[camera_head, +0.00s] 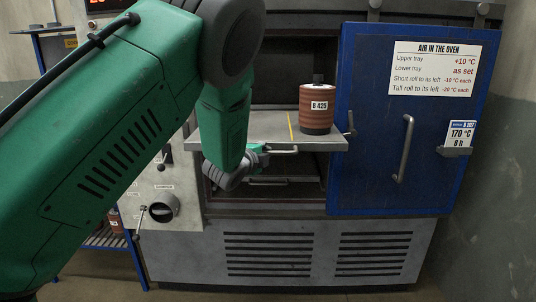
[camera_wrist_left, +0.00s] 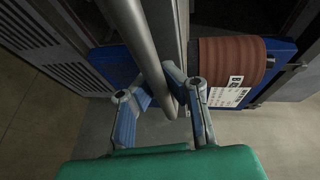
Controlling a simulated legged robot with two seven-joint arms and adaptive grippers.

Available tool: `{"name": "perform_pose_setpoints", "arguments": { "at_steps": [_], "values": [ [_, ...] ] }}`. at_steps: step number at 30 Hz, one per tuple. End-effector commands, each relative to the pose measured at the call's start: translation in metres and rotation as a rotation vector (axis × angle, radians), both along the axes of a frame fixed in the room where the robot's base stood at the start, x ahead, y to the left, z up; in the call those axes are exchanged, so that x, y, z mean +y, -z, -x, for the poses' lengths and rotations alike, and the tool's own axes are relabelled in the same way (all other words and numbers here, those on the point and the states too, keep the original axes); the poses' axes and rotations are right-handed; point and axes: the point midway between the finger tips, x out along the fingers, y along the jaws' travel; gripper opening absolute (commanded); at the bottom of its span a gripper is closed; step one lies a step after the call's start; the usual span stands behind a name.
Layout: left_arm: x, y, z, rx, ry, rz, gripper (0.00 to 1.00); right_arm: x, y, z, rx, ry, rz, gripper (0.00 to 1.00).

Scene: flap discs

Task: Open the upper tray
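The upper tray (camera_head: 240,128) is a grey shelf standing out of the oven's opening, with its front edge towards me. Its bar handle (camera_head: 284,151) runs along the front and shows large in the left wrist view (camera_wrist_left: 150,55). My left gripper (camera_head: 262,153) is at the left part of this handle. In the left wrist view, its fingers (camera_wrist_left: 182,82) are drawn close together around the bar; the exact contact is partly hidden. A brown roll (camera_head: 316,112) labelled B 425 stands upright on the tray's right part, right of a yellow line. My right gripper is not in view.
The blue oven door (camera_head: 375,150) stands open at the right, with a handle and a notice (camera_head: 436,68). A lower handle (camera_head: 268,183) shows inside the opening, below the upper tray. My left arm covers the left of the view.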

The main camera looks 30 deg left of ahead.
Motion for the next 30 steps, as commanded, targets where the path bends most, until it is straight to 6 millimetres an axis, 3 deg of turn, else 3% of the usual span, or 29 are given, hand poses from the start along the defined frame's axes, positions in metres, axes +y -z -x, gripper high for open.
{"name": "perform_pose_setpoints", "arguments": {
  "at_steps": [7,10,22,26,30],
  "values": [
    [0.003,-0.001,0.001,0.0,-0.008,-0.001,0.0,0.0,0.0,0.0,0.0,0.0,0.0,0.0],
    [0.002,-0.001,0.001,0.0,-0.007,-0.001,0.33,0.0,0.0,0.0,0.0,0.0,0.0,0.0],
    [-0.003,-0.002,0.004,0.001,-0.001,-0.003,0.33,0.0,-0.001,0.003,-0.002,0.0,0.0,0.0],
    [-0.006,-0.006,0.022,0.001,-0.002,-0.003,0.33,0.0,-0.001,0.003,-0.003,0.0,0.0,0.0],
    [-0.009,-0.011,0.052,0.001,-0.003,-0.002,0.33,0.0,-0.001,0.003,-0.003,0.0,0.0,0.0]
  ]
}}
